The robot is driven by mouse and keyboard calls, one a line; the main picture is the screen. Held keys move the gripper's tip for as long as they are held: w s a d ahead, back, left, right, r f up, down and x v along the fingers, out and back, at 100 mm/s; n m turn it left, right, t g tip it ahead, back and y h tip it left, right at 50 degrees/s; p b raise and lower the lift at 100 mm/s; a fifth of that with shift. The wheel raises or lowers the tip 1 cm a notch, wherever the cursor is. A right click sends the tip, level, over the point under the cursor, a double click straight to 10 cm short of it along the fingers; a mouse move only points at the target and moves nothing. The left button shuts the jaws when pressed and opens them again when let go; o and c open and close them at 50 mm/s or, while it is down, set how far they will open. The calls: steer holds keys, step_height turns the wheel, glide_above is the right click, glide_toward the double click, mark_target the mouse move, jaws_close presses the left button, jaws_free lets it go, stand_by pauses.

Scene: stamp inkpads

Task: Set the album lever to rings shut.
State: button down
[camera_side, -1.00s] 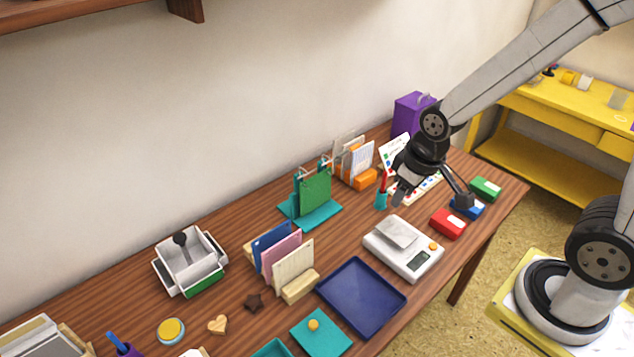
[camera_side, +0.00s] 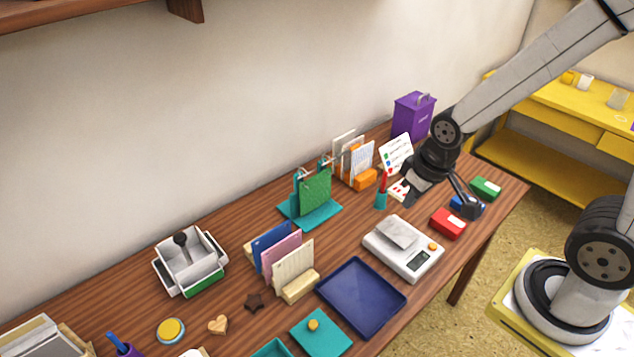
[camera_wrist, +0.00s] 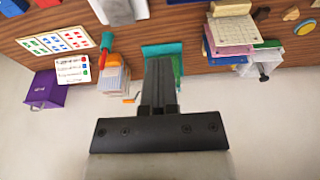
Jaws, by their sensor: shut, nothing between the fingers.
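The album (camera_side: 316,192) looks to be the teal stand with green leaves hanging on rings, at the middle of the table near the wall. Its teal base (camera_side: 294,211) lies flat on the table. In the wrist view the teal and green album (camera_wrist: 160,49) is partly hidden behind my fingers. I cannot make out its lever or whether the rings are open or shut.
A blue tray (camera_side: 398,300) is at the front. A purple box (camera_side: 412,115) stands at the back.

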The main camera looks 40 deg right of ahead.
steer(key=w+d+r, duration=0.2)
steer(key=w+d, duration=0.2)
steer(key=w, duration=0.5)
steer(key=w+d+r+g, duration=0.1)
steer(key=w+d+r, duration=0.2)
steer(key=w, duration=0.7)
steer(key=w+d+r, duration=0.3)
steer(key=w+d, duration=0.2)
steer(key=w, duration=0.4)
steer(key=shift+w+d+r+g, duration=0.15)
steer(key=shift+d+g, duration=0.15)
step_height(320, 180, down, 13)
steer(key=s, duration=0.1)
steer(key=shift+s, duration=0.35)
